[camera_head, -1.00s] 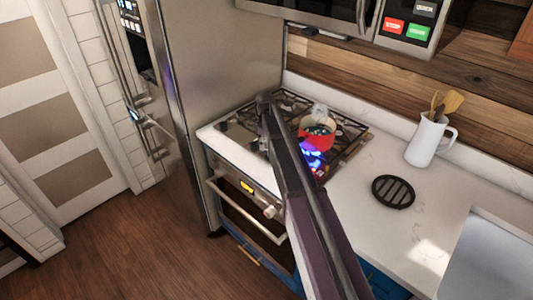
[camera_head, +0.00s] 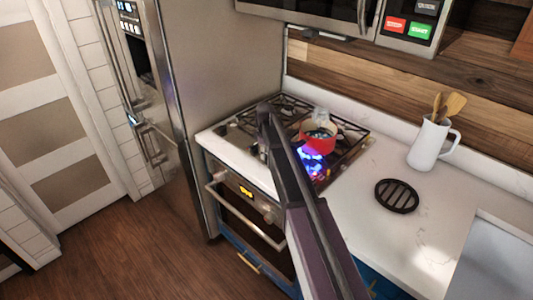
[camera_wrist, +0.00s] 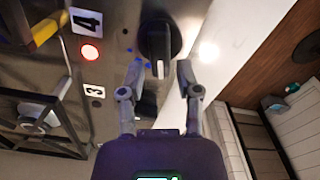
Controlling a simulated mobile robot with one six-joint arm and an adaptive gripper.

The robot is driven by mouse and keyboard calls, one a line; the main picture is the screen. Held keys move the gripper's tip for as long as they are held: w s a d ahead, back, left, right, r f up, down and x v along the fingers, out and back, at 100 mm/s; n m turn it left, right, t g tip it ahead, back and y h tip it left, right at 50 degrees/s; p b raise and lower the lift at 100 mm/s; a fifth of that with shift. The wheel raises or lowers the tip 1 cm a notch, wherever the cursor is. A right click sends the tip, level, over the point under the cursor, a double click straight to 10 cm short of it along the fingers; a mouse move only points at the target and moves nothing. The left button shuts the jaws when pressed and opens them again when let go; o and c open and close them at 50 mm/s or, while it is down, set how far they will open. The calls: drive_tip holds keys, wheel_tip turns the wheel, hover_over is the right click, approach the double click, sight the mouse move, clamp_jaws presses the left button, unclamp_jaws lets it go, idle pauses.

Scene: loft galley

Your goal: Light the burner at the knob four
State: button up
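A black knob (camera_wrist: 158,42) stands on the steel panel in the wrist view. My gripper (camera_wrist: 160,70) is open, with one finger on each side of the lower end of the knob's bar. I cannot tell whether the fingers touch it. A label "4" (camera_wrist: 87,22) and a label "3" (camera_wrist: 93,73) are on the panel to the left, with a glowing red light (camera_wrist: 90,52) between them. In the head view the stove (camera_head: 232,152) has a blue flame (camera_head: 312,162) at its front right. My arm hides part of the stove front, and my gripper is not visible there.
A white pitcher with wooden utensils (camera_head: 428,145) and a black round trivet (camera_head: 396,196) are on the counter to the right. A fridge (camera_head: 225,80) stands left of the stove. Open wooden floor lies at the lower left.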

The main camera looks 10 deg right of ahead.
clamp_jaws()
drive_tip(key=shift+w+d+m, duration=0.15)
drive_tip(key=shift+m, duration=1)
drive_tip(key=shift+w+d+m, duration=0.1)
drive_tip(key=shift+d+m, duration=0.05)
drive_tip(key=shift+m, duration=1)
drive_tip(key=shift+o, duration=2.3)
unclamp_jaws()
drive_tip(key=shift+r, duration=0.1)
